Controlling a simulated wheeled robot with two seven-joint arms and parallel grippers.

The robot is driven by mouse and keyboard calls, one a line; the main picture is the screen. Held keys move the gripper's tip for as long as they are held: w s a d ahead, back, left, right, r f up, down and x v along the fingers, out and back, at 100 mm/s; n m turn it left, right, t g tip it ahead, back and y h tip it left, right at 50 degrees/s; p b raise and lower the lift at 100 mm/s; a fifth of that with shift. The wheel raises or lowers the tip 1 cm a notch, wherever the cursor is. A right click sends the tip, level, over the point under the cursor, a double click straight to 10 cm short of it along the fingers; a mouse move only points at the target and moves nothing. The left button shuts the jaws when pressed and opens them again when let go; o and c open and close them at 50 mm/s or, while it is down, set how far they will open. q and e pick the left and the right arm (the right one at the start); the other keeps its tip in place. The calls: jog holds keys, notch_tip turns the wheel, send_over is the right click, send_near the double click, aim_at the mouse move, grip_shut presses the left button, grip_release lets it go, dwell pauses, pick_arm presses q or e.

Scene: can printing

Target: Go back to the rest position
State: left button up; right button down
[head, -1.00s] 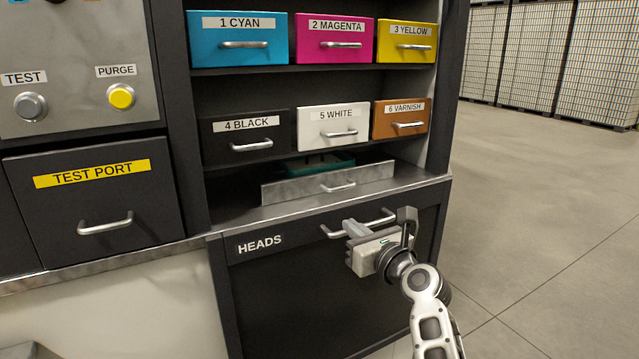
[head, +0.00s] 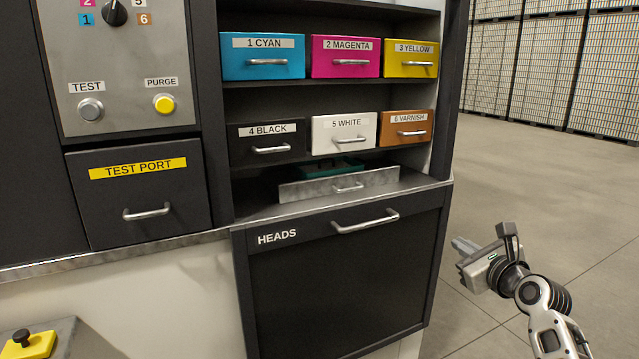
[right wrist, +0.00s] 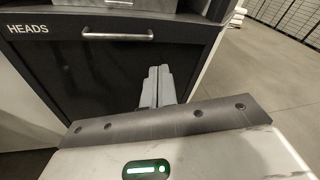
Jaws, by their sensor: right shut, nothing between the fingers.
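My right gripper (head: 464,246) is to the right of the black HEADS drawer (head: 340,285), over the open floor, in the head view. Its jaws are shut and hold nothing. In the right wrist view the two fingers (right wrist: 158,88) lie together in front of the HEADS drawer front (right wrist: 95,75). The drawer is closed, and its handle (head: 366,222) is clear of the gripper. My left gripper is in neither view.
Cartridge drawers, from cyan (head: 262,57) to varnish (head: 406,130), sit closed above. A metal-fronted tray (head: 339,185) lies under them. The TEST PORT drawer (head: 140,195) is closed at left. A yellow block with a black knob (head: 28,344) is lower left. Floor (head: 540,200) at right is free.

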jog(key=s+d+r+n+h, duration=0.1)
jog(key=d+r+h, duration=0.1)
jog(key=d, duration=0.6)
jog(key=s+d+r+h, duration=0.2)
jog(key=d+r, duration=0.1)
jog(key=d, duration=0.5)
jog(key=s+a+f+n+g+y, duration=0.15)
jog(key=s+a+f+n, duration=0.25)
jog(key=s+f+n, duration=0.5)
jog(key=s+a+f+n+g, duration=0.2)
jog(key=s+a+f+n, duration=0.35)
jog(key=f+n, duration=0.45)
jog(key=s+a+f+n+g, duration=0.2)
jog(key=s+a+f+n, duration=0.2)
jog(key=s+f+n, duration=0.65)
jog(key=s+a+f+n+g+y, duration=0.1)
jog(key=s+a+f+n, duration=0.1)
jog(key=s+f+n, duration=0.15)
jog(key=s+a+f+n+g, duration=0.1)
jog(key=s+a+f+n, duration=0.15)
jog(key=s, duration=0.25)
jog(key=a+r+m+t, duration=0.1)
jog(key=a+m, duration=0.3)
jog(key=a, duration=0.7)
jog(key=shift+r+m+y, duration=0.15)
jog(key=shift+m+y, duration=0.2)
jog(key=shift+a, duration=0.1)
